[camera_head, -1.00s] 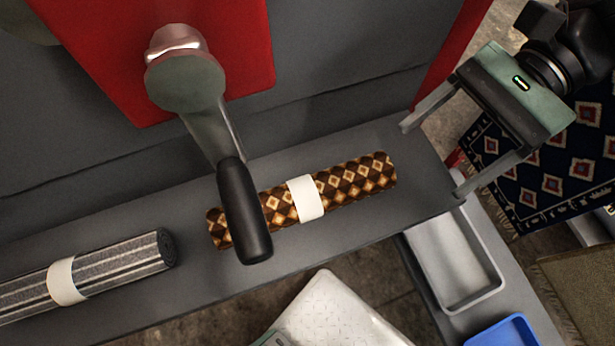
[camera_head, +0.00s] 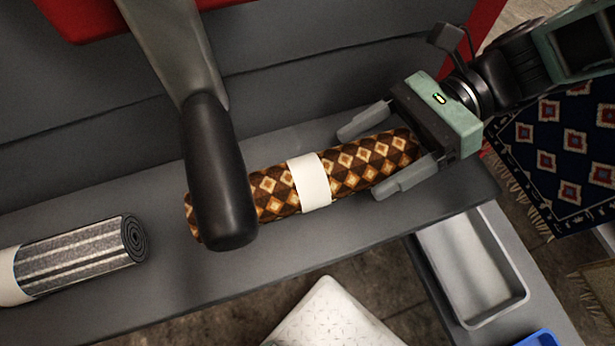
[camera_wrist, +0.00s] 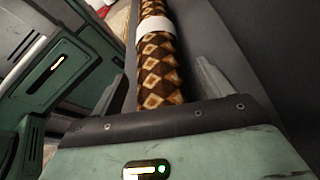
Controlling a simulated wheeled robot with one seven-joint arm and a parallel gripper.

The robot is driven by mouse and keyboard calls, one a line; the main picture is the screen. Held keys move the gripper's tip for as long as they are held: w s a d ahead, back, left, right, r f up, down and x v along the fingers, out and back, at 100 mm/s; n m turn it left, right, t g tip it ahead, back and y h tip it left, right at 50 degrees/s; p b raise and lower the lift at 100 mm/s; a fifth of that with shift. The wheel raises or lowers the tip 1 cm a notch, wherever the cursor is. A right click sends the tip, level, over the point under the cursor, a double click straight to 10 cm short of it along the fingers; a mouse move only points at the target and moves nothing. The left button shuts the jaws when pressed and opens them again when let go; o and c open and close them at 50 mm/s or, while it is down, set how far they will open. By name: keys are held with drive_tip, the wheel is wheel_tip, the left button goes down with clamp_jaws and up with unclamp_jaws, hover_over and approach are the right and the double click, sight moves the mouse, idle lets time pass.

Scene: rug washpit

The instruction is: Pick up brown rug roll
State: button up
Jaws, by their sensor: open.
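The brown rug roll (camera_head: 372,164) lies on the grey ledge, patterned with cream and orange diamonds and wrapped by a white band (camera_head: 310,182). A black crank handle hides part of its left end in the head view. My gripper (camera_head: 370,156) is open at the roll's right end, with one finger on each side of it. In the wrist view the roll (camera_wrist: 160,72) runs away from my gripper (camera_wrist: 157,92) between the fingers. I cannot tell whether either finger touches it.
The black crank handle (camera_head: 222,180) hangs over the roll's left part. A grey striped rug roll (camera_head: 80,262) lies on the ledge (camera_head: 290,246) at left. A grey tray (camera_head: 474,268) and a blue tray edge (camera_head: 535,339) are at lower right. A patterned navy rug (camera_head: 560,150) is at right.

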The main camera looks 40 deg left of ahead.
drive_tip(key=shift+s+f, duration=0.15)
drive_tip(key=shift+s, duration=0.1)
drive_tip(key=c, duration=1.3)
drive_tip(key=shift+a, duration=0.1)
